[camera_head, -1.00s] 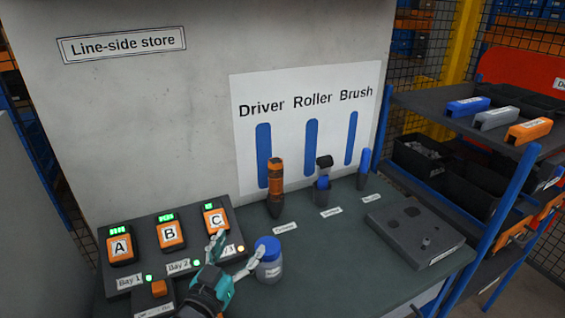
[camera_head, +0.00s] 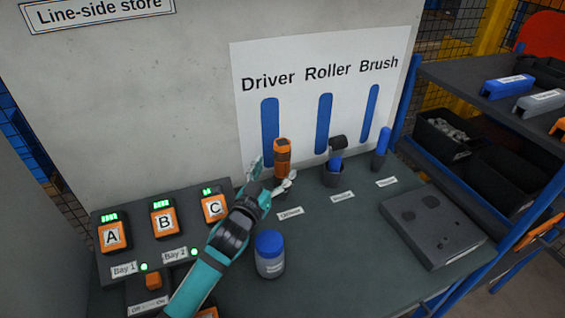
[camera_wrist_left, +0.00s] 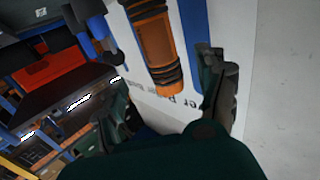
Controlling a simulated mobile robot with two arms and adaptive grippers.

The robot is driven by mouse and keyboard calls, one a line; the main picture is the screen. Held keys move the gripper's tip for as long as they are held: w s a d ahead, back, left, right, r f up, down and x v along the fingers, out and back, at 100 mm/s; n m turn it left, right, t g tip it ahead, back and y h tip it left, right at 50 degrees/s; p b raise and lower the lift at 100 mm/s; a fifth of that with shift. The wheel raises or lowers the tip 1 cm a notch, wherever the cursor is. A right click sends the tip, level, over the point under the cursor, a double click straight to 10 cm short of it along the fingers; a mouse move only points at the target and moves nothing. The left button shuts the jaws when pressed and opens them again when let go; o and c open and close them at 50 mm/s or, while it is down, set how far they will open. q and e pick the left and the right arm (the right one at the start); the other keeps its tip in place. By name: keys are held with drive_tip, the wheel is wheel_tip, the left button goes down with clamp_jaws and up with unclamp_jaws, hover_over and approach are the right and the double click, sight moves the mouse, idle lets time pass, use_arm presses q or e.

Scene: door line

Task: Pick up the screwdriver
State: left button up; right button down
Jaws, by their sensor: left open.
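The screwdriver (camera_head: 282,157) is orange with dark bands and stands upright in a dark holder under the word Driver. In the left wrist view its orange body (camera_wrist_left: 153,45) lies between and beyond the two fingers. My left gripper (camera_head: 272,173) is open, with one finger to the left of the screwdriver and one in front of its lower part. In the left wrist view the open fingers (camera_wrist_left: 168,92) are spread with nothing held. Contact with the screwdriver cannot be told. The holder is partly hidden behind the gripper. My right gripper is not in view.
A blue-capped jar (camera_head: 270,255) stands on the table right beside my left arm. A roller (camera_head: 335,165) and a brush (camera_head: 381,148) stand to the right.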

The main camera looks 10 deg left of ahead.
sight(279, 162)
use_arm(q)
drive_tip(key=shift+w+d, duration=0.15)
drive_tip(key=shift+w, duration=0.75)
drive_tip(key=shift+w+d+f+p, duration=0.15)
drive_tip(key=shift+w+p, duration=0.25)
drive_tip(key=shift+w, duration=0.75)
drive_tip(key=shift+w+d+p, duration=0.15)
drive_tip(key=shift+w+p, duration=0.2)
drive_tip(key=shift+w, duration=0.8)
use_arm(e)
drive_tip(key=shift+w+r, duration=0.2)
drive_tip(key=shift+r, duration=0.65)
use_arm(q)
drive_tip(key=shift+c, duration=0.4)
clamp_jaws()
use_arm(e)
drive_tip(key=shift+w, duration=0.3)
